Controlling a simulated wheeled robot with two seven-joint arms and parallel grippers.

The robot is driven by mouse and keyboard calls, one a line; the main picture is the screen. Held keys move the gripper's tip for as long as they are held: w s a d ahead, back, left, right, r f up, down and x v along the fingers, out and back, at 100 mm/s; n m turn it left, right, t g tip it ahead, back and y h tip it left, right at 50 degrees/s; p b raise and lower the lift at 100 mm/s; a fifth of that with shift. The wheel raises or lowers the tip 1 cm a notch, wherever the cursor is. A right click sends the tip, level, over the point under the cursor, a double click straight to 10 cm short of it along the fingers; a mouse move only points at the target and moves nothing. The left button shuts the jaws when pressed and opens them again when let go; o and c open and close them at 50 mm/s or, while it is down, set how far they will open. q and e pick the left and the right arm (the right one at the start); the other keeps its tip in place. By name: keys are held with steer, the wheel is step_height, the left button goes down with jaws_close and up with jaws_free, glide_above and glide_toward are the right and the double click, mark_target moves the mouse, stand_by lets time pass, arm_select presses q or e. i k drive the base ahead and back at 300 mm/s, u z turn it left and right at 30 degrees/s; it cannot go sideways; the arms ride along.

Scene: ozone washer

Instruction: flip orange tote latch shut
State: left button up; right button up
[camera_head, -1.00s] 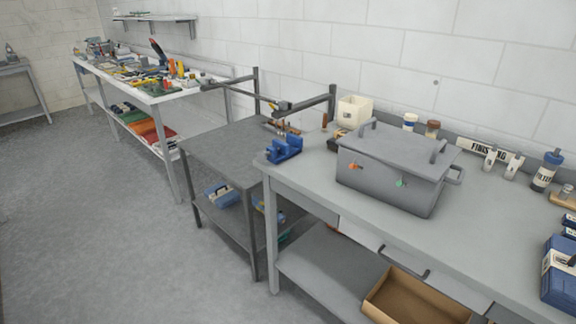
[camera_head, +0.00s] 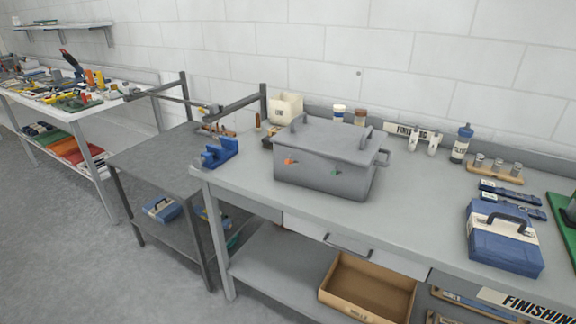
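A grey lidded tote (camera_head: 325,160) stands on the grey workbench. Its front carries a small orange latch (camera_head: 291,162) on the left and a small green latch (camera_head: 335,172) on the right. The lid (camera_head: 325,140) lies on top, with a handle at each end. The latches are too small for me to tell whether the orange one is open or shut. Neither of my grippers shows in the head view.
A blue vise (camera_head: 219,153) sits at the workbench's left corner. A blue toolbox (camera_head: 503,238) stands at the right. Bottles (camera_head: 461,144) and a cream bin (camera_head: 286,107) line the back. A brown box (camera_head: 367,290) is on the lower shelf. The bench (camera_head: 420,210) right of the tote is clear.

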mark_target(289, 161)
steer(key=u, duration=0.5)
steer(key=k, duration=0.6)
steer(key=u, duration=0.7)
steer(key=i, duration=1)
steer(key=z, duration=0.75)
steer(key=i, duration=0.25)
steer(key=z, duration=0.3)
